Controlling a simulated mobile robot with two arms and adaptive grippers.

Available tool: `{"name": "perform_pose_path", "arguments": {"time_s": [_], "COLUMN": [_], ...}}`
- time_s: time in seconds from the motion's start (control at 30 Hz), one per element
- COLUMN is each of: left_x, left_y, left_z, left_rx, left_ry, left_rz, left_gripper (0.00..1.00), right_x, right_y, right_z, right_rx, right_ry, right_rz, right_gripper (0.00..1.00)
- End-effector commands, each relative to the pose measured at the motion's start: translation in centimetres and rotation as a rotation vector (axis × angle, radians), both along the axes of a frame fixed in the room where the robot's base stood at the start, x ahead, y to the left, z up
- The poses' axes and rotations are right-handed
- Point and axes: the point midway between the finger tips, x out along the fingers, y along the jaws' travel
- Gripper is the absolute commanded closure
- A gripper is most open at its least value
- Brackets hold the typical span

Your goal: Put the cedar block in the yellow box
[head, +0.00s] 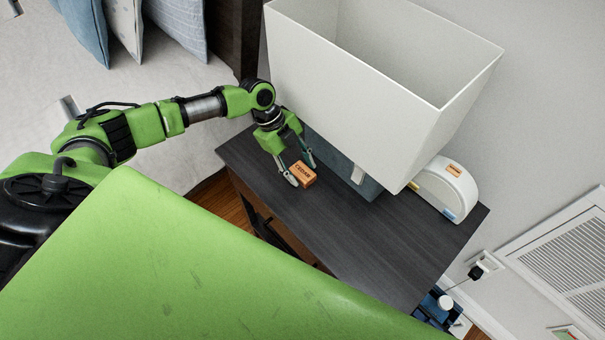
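The cedar block (303,174), small and orange-brown with dark lettering on its face, lies on the dark nightstand top (350,235) near its left side. My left gripper (301,172) reaches down to it from above, its fingers apart at either side of the block. I cannot tell whether both fingers press on it. The block looks to rest on the nightstand top. I see no yellow box in this view. My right gripper is not in view.
A large white lampshade (350,85) stands close behind my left gripper. A white rounded object (447,190) sits at the nightstand's right back edge. A bed (165,95) is at left. The nightstand's front middle is clear. Blue items (432,303) show below its right end.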

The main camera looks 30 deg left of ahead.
Motion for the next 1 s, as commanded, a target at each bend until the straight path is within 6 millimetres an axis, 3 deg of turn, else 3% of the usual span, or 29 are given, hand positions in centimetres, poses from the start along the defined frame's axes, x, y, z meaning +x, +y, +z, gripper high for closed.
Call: {"name": "perform_pose_path", "arguments": {"time_s": [0.03, 0.1, 0.67, 1.0], "left_x": [0.0, 0.0, -0.7, -0.6], "left_y": [0.0, 0.0, 0.3, 0.3], "left_z": [0.0, 0.0, 0.5, 6.1], "left_rx": [0.000, 0.000, 0.002, 0.000], "left_ry": [0.000, 0.000, 0.001, -0.005], "left_rz": [0.000, 0.000, -0.002, -0.002], "left_gripper": [0.76, 0.86, 0.90, 0.90], "right_x": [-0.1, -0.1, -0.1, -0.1], "right_y": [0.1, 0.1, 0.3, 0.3], "right_z": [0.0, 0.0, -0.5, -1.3], "right_rx": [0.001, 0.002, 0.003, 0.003], "right_ry": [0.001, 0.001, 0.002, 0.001], "right_rz": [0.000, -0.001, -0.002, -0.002], "right_gripper": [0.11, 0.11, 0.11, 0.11]}}
